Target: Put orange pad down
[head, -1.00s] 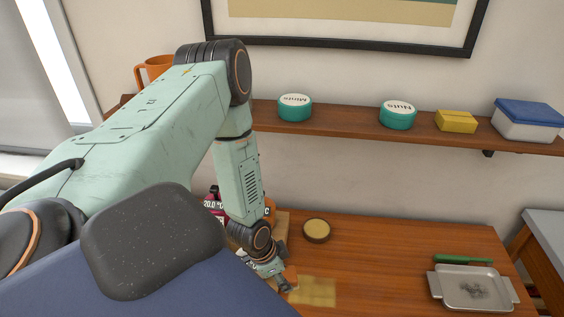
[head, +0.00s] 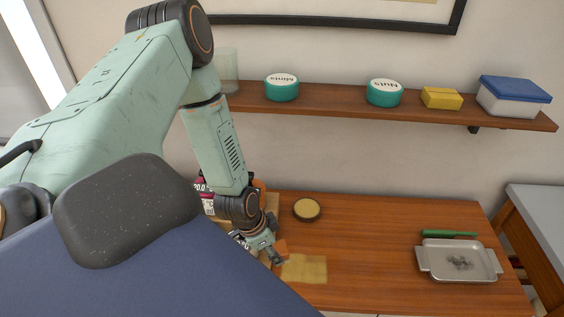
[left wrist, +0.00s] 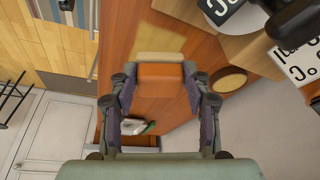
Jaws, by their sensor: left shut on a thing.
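My left gripper (left wrist: 160,82) is shut on the orange pad (left wrist: 160,76), which sits between its two fingers in the left wrist view. A pale strip shows along the pad's far edge. In the head view the pad (head: 282,247) is a small orange patch at the left gripper (head: 274,258), partly hidden by it. The gripper is low over the wooden table (head: 370,240), at the left edge of a yellowish square patch (head: 308,268). I cannot tell whether the pad touches the table. My right gripper is in neither current view.
A round brown dish (head: 306,209) stands behind the patch. Dark red and white items (head: 204,195) crowd the arm's left. The table between patch and tray is clear.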

